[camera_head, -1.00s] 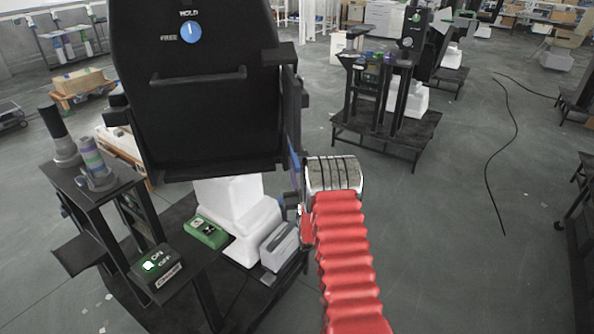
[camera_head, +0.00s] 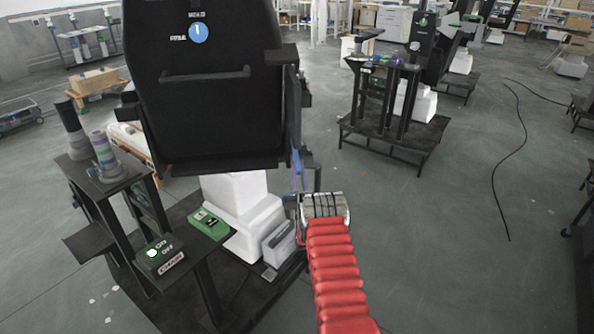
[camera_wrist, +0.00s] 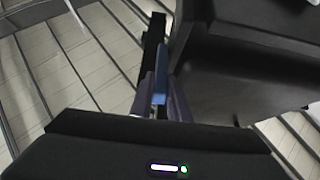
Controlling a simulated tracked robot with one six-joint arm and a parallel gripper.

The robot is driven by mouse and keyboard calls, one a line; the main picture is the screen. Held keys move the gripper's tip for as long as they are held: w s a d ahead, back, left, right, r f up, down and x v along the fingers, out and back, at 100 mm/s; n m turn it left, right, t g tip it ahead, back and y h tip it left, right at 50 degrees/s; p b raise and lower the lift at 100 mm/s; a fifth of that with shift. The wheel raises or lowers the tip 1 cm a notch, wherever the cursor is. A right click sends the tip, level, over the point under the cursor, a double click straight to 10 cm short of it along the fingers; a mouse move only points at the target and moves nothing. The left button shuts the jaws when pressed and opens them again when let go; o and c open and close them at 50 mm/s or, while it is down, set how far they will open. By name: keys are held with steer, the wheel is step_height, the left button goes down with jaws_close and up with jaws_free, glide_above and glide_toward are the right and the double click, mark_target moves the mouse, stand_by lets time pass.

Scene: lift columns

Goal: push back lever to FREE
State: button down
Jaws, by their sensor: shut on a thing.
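The back lever looks like the blue piece (camera_head: 297,161) at the right edge of the black column panel (camera_head: 215,110). In the wrist view the blue lever (camera_wrist: 161,82) stands upright between the fingers of my gripper (camera_wrist: 158,105), which is shut on it. In the head view my red-sleeved arm reaches up to it from below right, and the gripper is small and partly hidden. The round blue dial (camera_head: 198,34) on the panel, marked HOLD above and FREE to its left, has its white mark upright, toward HOLD.
A green box (camera_head: 208,224) and a grey case (camera_head: 278,243) sit beside the white pedestal (camera_head: 245,215). An ON/OFF box (camera_head: 158,256) is at the lower left. Another column stand (camera_head: 395,130) is behind at right. The floor on the right is mostly clear.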

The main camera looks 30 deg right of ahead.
steer(key=shift+d, duration=0.1)
steer(key=c, duration=1.7)
jaws_free()
